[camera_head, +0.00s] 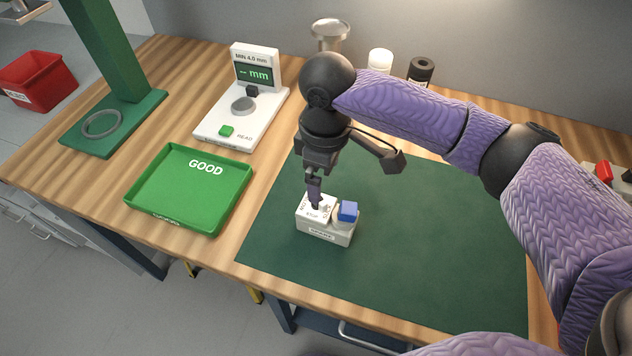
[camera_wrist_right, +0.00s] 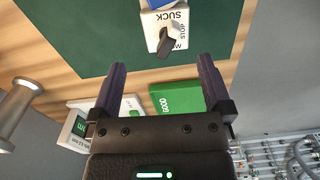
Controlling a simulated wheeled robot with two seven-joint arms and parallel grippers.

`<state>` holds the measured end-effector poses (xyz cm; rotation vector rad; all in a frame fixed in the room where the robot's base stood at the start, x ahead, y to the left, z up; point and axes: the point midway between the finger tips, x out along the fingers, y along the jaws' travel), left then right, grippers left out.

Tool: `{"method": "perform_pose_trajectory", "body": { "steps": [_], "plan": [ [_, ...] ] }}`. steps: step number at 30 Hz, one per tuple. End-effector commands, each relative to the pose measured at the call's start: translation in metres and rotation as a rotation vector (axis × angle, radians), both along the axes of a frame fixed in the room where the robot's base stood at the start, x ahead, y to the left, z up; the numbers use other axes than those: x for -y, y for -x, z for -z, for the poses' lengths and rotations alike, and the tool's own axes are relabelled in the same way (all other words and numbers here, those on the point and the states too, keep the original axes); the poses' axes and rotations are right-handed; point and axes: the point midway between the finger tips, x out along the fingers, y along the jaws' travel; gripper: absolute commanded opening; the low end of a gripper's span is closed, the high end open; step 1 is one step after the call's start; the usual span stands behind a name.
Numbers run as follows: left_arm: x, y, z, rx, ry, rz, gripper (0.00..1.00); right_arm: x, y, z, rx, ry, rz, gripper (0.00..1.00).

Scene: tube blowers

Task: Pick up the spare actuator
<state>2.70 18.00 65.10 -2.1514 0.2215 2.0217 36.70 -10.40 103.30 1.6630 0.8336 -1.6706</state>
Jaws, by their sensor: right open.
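A small pale grey unit (camera_head: 338,238) stands on the green mat, with a front label that seems to read SPARE. Its white top plate (camera_wrist_right: 178,16) carries the words SUCK and STOP and a dark lever (camera_wrist_right: 167,43). A blue block (camera_head: 348,211) sits at its right end. I cannot tell which part is the spare actuator. My right gripper (camera_head: 315,190) points down over the plate's left part and partly hides it. In the wrist view the right gripper (camera_wrist_right: 160,68) has its fingers apart with nothing between them; the unit lies beyond the tips. My left gripper is out of view.
The green mat (camera_head: 430,240) is bare right of the unit. A green GOOD tray (camera_head: 185,200) lies to the left. Behind it stands a white gauge (camera_head: 262,108). A green column stand (camera_head: 115,125) and red bin (camera_head: 38,82) are far left. Bottles (camera_head: 380,61) stand at the back.

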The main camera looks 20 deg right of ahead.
Motion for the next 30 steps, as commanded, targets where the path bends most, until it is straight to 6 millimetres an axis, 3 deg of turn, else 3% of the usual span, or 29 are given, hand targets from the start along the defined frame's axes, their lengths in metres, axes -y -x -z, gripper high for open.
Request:
{"method": "perform_pose_trajectory", "body": {
  "steps": [13, 16, 22, 23, 30],
  "plan": [
    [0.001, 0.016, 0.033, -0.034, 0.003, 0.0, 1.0, 0.005, 0.007, 0.089, -0.004, 0.002, 0.002, 1.0],
    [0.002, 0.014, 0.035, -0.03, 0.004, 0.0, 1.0, 0.004, 0.007, 0.099, -0.002, 0.001, 0.001, 1.0],
    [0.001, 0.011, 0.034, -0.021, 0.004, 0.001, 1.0, 0.004, 0.007, 0.099, 0.001, 0.001, 0.0, 1.0],
    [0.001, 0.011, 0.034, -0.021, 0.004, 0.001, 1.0, 0.004, 0.007, 0.099, 0.001, 0.001, 0.0, 0.98],
    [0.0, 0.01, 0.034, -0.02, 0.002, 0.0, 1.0, 0.004, 0.007, 0.098, 0.001, 0.001, 0.0, 0.47]
  ]
}}
